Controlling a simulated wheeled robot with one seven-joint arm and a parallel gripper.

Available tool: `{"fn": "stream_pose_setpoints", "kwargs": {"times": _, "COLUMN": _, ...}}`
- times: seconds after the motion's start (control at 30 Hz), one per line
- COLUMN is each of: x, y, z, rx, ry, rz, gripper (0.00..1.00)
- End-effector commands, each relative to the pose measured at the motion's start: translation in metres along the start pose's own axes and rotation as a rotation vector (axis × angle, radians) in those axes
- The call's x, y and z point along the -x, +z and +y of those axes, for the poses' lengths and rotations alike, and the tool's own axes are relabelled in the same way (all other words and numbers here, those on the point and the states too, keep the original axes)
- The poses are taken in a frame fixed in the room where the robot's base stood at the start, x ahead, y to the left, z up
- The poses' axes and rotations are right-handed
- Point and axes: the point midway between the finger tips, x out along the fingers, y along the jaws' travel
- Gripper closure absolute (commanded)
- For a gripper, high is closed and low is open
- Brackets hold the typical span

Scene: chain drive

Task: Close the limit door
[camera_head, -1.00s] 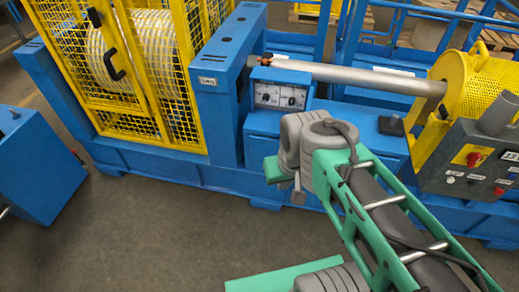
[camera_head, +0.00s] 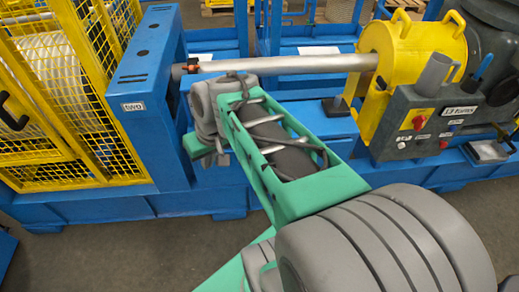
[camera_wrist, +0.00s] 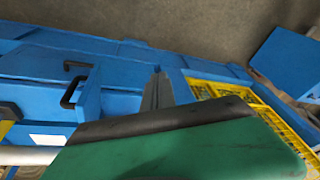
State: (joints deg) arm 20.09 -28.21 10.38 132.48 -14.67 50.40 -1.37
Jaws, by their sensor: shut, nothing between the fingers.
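No label reading "limit" shows, so I cannot tell for sure which door is the limit door. In the wrist view a blue panel with a black handle (camera_wrist: 75,86) stands on the blue machine, left of my gripper (camera_wrist: 158,90). Whether that panel is ajar is unclear. My gripper's grey fingers are together and empty, apart from the panel, over the blue frame. A yellow mesh cage door (camera_head: 60,90) with a black handle is at the left in the head view. My arm hides the fingertips and the front of the machine there.
A grey pole (camera_head: 290,63) runs across to a yellow guard (camera_head: 395,65). A grey control box (camera_head: 425,125) with a red knob stands at the right. A blue post (camera_head: 150,95) stands beside the cage. Bare floor (camera_wrist: 190,25) shows in the wrist view.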

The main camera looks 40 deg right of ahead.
Motion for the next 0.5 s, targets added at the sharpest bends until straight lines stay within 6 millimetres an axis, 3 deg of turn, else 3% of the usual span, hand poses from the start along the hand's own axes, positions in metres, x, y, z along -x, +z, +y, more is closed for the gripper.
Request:
{"fn": "stream_pose_setpoints", "kwargs": {"times": 0.03, "x": -0.019, "y": -0.005, "z": 0.034, "rx": -0.070, "ry": -0.020, "rz": 0.006, "gripper": 1.00}}
{"fn": "stream_pose_setpoints", "kwargs": {"times": 0.17, "x": -0.035, "y": -0.011, "z": 0.117, "rx": -0.201, "ry": -0.091, "rz": 0.065, "gripper": 1.00}}
{"fn": "stream_pose_setpoints", "kwargs": {"times": 0.3, "x": -0.041, "y": 0.010, "z": 0.204, "rx": -0.321, "ry": -0.156, "rz": 0.165, "gripper": 1.00}}
{"fn": "stream_pose_setpoints", "kwargs": {"times": 0.4, "x": -0.039, "y": 0.032, "z": 0.247, "rx": -0.377, "ry": -0.184, "rz": 0.234, "gripper": 1.00}}
{"fn": "stream_pose_setpoints", "kwargs": {"times": 0.5, "x": -0.034, "y": 0.047, "z": 0.270, "rx": -0.404, "ry": -0.196, "rz": 0.279, "gripper": 1.00}}
